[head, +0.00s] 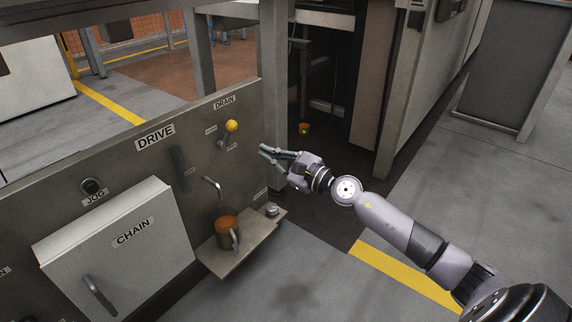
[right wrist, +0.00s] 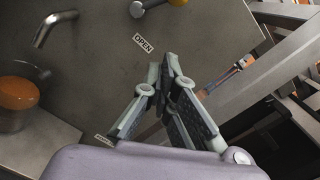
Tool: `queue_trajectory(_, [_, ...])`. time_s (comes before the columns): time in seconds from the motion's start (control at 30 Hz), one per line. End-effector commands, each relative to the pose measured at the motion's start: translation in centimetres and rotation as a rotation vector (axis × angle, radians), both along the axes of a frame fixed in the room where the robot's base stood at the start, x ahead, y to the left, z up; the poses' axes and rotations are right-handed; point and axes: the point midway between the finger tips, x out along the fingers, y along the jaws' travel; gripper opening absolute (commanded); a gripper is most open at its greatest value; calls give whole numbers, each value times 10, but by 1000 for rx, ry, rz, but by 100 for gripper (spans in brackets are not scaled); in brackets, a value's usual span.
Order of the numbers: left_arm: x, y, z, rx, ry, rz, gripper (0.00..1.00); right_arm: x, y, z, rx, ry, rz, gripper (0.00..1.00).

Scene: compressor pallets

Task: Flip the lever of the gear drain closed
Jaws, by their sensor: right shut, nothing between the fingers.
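The drain lever has a yellow ball knob (head: 231,126) and sits on the grey panel below the DRAIN label (head: 224,102). Its knob stands up and slightly right of its pivot (head: 221,143). In the right wrist view the yellow knob (right wrist: 177,2) is cut by the top edge, with the pivot (right wrist: 137,9) to its left and an OPEN label (right wrist: 144,43) below. My right gripper (head: 266,151) is shut and empty, right of and below the knob, apart from it. Its fingertips (right wrist: 163,68) meet in the right wrist view. My left gripper is not in view.
A small metal part (head: 271,210) sits at the shelf's right end. The CHAIN box (head: 120,255) juts out at left.

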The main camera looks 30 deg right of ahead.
Motion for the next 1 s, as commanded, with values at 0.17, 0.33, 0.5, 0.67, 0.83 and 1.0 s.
queue_trajectory(0.17, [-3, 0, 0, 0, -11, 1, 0, -27, -10, -3, 0, 3, -1, 0])
queue_trajectory(0.33, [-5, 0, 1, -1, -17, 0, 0, -41, -16, -4, 2, 3, 0, 0])
queue_trajectory(0.5, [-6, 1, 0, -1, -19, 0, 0, -46, -18, -3, 0, 1, -1, 0])
queue_trajectory(0.67, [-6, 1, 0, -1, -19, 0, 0, -47, -18, -3, -1, 0, -1, 0])
queue_trajectory(0.83, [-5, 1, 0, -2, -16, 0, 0, -46, -18, -3, 0, 0, 0, 0])
queue_trajectory(1.0, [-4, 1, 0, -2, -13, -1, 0, -46, -18, -3, 0, 0, 0, 0])
